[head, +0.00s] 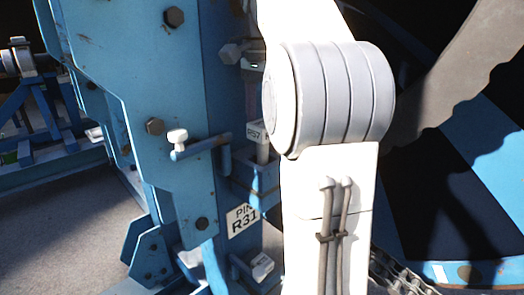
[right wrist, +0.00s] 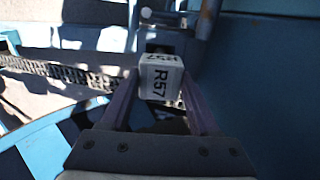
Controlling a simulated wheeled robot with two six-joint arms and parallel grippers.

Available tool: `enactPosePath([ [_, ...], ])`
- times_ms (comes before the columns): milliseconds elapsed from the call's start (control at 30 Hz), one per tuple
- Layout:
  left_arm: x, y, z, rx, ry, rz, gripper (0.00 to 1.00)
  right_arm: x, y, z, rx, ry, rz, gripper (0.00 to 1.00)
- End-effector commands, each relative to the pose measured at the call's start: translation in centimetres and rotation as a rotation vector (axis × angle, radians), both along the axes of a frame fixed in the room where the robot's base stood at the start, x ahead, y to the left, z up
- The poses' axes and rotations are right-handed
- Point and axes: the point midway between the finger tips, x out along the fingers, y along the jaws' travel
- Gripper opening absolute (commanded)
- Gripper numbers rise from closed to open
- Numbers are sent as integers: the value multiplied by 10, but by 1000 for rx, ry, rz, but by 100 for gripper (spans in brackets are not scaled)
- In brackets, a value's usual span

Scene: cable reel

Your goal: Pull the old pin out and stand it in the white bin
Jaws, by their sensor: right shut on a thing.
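A pin with a white block head marked R57 (head: 257,132) is in the head view, just left of my white right arm. A short pale shaft shows under the head, above a blue bracket (head: 264,178); I cannot tell whether its lower end is still in the bracket. In the right wrist view, the R57 head (right wrist: 161,80) sits between the two fingers of my right gripper (right wrist: 162,95), which is shut on it. In the head view that gripper is mostly hidden behind my arm. My left gripper and the white bin are not in view.
A plate reading PIN R31 (head: 242,220) is on the blue frame (head: 100,60). Below it is another white labelled block (head: 262,268). A chain (head: 395,275) lies at lower right. Grey floor (head: 50,230) is open at left.

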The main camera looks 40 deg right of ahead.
Motion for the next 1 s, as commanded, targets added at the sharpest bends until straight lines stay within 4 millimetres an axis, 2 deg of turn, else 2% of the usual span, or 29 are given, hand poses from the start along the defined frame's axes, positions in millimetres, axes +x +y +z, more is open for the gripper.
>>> enactPosePath([
  [167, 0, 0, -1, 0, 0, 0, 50, 0, 0, -11, -1, -1, 0, 0],
  [333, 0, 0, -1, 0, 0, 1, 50, -1, 0, -35, 0, 0, 0, 0],
  [467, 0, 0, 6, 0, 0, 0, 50, 0, 0, -40, -1, -1, 0, 0],
  [933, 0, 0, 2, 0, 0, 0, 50, 0, 0, -49, -1, -2, 0, 0],
  [967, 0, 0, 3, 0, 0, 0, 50, 0, 0, -49, 0, -1, 0, 70],
  [1000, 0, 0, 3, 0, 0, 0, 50, 0, 0, -49, 0, 0, 0, 85],
])
